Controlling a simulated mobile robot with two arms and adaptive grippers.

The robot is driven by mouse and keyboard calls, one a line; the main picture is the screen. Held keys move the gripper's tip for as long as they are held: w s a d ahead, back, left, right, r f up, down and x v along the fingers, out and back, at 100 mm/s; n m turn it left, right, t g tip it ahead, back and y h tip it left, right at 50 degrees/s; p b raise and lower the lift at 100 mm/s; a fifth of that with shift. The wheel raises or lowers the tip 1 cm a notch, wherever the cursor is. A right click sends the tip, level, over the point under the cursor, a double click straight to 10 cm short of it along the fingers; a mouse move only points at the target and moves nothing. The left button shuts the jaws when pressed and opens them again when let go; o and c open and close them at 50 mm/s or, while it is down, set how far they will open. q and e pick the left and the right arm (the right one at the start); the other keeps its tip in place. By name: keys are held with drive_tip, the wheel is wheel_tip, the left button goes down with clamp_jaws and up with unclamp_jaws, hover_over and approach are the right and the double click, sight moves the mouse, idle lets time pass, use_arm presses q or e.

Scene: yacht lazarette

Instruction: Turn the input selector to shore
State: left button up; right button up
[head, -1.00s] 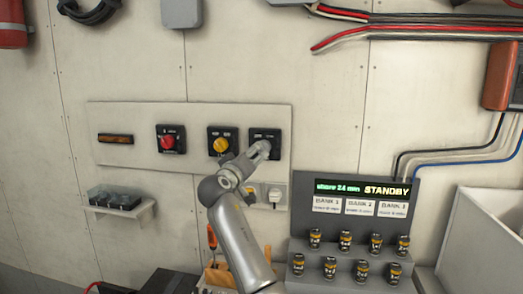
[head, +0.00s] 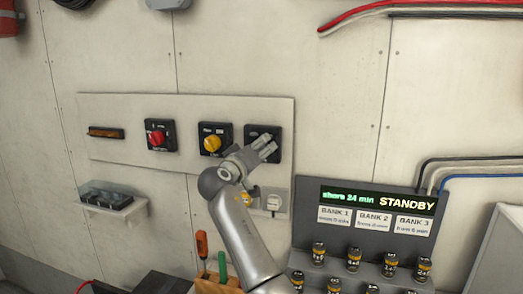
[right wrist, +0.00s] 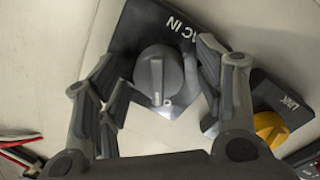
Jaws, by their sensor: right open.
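The input selector is a black square plate (head: 254,131) at the right end of the wall panel, partly hidden by my right gripper (head: 269,149). In the right wrist view the plate reads "AC IN" and carries a round grey knob (right wrist: 157,76) with a raised bar. My right gripper (right wrist: 162,65) is open, with one finger on each side of the knob. I cannot tell whether the fingers touch it. The knob's end markings are too small or hidden to read. My left gripper is not in view.
A yellow knob (head: 212,144) marked "LINK" in the wrist view sits close beside the selector. A red knob (head: 157,138) is further left. A white socket (head: 275,201) is below. The display (head: 377,198) reads "shore 24 min" and "STANDBY". A small shelf (head: 112,210) protrudes lower left.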

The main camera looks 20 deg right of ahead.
drive_tip(key=shift+s+a+r, duration=0.15)
drive_tip(key=shift+a, duration=0.1)
drive_tip(key=shift+s+a+r, duration=0.1)
drive_tip(key=shift+a, duration=0.05)
drive_tip(key=shift+c, duration=3.2)
drive_tip(key=c, duration=0.4)
drive_tip(key=shift+f+m+b, duration=0.25)
drive_tip(key=shift+m+b, duration=0.15)
drive_tip(key=shift+b, duration=0.35)
drive_tip(key=m+b, duration=0.3)
drive_tip(key=b, duration=0.1)
drive_tip(key=shift+m+y, duration=0.3)
drive_tip(key=shift+m, duration=0.1)
drive_tip(key=m+b, duration=0.2)
drive_tip(key=m, duration=0.1)
drive_tip(key=shift+r, duration=0.1)
use_arm(q)
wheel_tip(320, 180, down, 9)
drive_tip(key=b, duration=0.1)
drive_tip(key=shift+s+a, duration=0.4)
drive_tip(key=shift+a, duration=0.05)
use_arm(e)
drive_tip(key=shift+d+r+m+y, duration=0.15)
drive_tip(key=shift+m+y, duration=0.25)
drive_tip(key=shift+m, duration=1.5)
